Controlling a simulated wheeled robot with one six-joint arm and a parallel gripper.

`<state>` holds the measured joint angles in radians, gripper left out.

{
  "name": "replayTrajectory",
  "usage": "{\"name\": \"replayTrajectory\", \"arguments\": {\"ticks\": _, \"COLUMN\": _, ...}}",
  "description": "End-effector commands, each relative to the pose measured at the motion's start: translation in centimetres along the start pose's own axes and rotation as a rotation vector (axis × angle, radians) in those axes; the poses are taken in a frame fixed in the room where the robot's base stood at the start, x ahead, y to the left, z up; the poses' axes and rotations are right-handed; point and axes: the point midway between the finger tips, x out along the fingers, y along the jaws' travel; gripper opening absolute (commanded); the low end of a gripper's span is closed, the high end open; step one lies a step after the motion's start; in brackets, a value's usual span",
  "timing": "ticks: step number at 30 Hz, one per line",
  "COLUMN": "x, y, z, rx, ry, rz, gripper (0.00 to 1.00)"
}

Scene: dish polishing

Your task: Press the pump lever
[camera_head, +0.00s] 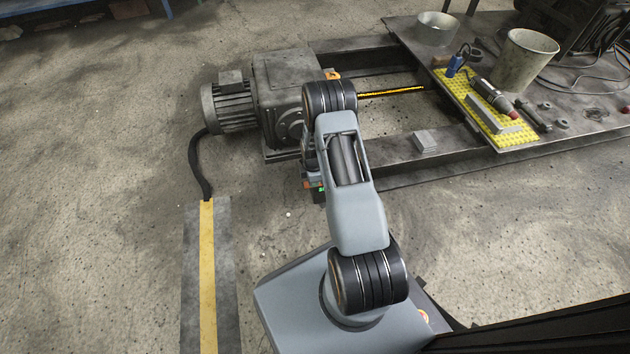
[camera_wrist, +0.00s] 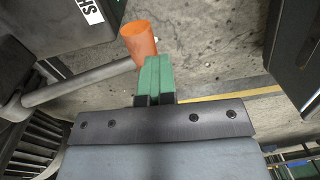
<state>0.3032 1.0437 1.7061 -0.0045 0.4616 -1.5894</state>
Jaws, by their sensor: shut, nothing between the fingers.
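The lever shows in the wrist view as a grey rod (camera_wrist: 80,83) that runs from the left edge up to an orange end piece (camera_wrist: 139,42). I take this to be the pump lever. My gripper (camera_wrist: 153,66) has green fingers pressed together, with nothing between them. Its fingertips appear just below and to the right of the orange end, overlapping the rod's end in the picture. I cannot tell whether they touch it. In the head view my arm hides the gripper and the rod.
A workbench (camera_head: 590,115) at the right holds a bucket (camera_head: 525,58), a bowl (camera_head: 436,28) and a yellow mat (camera_head: 462,84) with tools.

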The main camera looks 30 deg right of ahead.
Motion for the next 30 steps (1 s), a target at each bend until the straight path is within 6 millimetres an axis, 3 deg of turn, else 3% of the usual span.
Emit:
{"name": "replayTrajectory", "arguments": {"ticks": 1, "x": 0.9, "y": -0.4, "z": -0.1, "rx": -0.001, "ry": 0.0, "rz": -0.009, "gripper": 0.0}}
{"name": "replayTrajectory", "arguments": {"ticks": 13, "x": 0.2, "y": -0.6, "z": -0.2, "rx": -0.002, "ry": 0.001, "rz": -0.008, "gripper": 0.0}}
{"name": "replayTrajectory", "arguments": {"ticks": 30, "x": -9.9, "y": -4.2, "z": -0.2, "rx": -0.003, "ry": 0.0, "rz": 0.007, "gripper": 0.0}}
